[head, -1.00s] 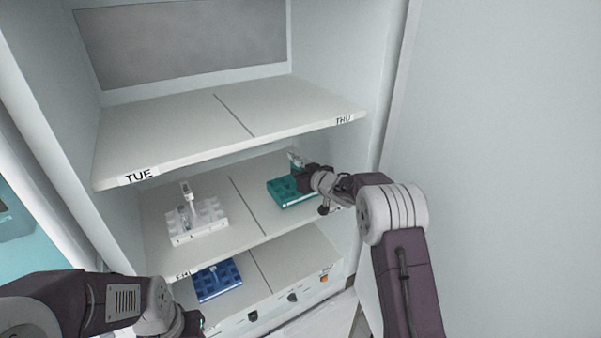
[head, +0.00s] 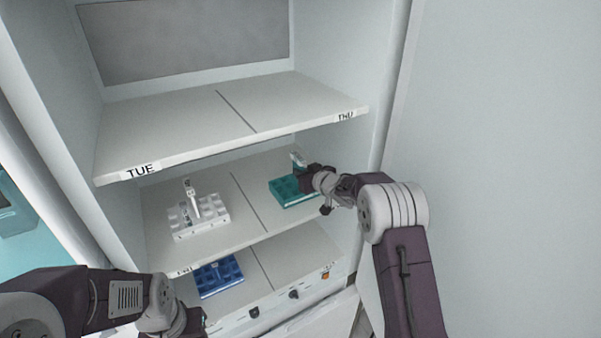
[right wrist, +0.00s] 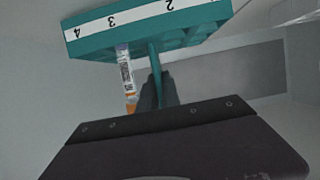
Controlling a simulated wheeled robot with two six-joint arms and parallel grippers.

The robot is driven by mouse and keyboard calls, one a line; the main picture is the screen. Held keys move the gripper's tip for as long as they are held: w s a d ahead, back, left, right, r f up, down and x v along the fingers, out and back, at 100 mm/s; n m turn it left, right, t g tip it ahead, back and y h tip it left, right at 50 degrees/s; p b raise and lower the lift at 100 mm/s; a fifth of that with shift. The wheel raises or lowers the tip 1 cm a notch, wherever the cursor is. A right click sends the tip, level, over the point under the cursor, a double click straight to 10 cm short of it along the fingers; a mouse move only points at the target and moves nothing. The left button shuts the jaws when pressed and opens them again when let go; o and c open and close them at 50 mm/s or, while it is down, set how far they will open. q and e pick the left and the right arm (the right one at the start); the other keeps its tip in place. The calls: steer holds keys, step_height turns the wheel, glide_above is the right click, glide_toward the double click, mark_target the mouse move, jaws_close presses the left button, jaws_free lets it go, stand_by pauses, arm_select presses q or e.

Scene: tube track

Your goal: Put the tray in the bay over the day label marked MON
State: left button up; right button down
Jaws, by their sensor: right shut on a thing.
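The teal tray (head: 287,192) is in the right bay of the middle shelf. It also shows in the right wrist view (right wrist: 150,30), with a white numbered strip and a barcoded tube (right wrist: 126,78). My right gripper (head: 307,176) is shut on the tray's upright teal handle; its fingers (right wrist: 156,88) show in the right wrist view. Whether the tray touches the shelf I cannot tell. The label under this bay is hidden behind my right arm, and MON is not readable anywhere. My left gripper (head: 197,322) is at the bottom edge, its jaws unclear.
A white tray (head: 203,226) with an upright handle stands in the middle shelf's left bay. A blue tray (head: 218,278) is in the lower left bay. The top shelf (head: 190,125), labelled TUE and THU, is empty. The lower right bay looks clear.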

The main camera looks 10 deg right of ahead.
steer(key=shift+f, duration=0.15)
steer(key=c, duration=1.5)
jaws_free()
steer(key=shift+s+d+b, duration=0.1)
steer(key=shift+s+b, duration=0.15)
steer(key=shift+b, duration=0.05)
steer(key=b+v, duration=0.2)
steer(key=v, duration=0.6)
steer(key=shift+s+b, duration=0.2)
steer(key=shift+b, duration=0.2)
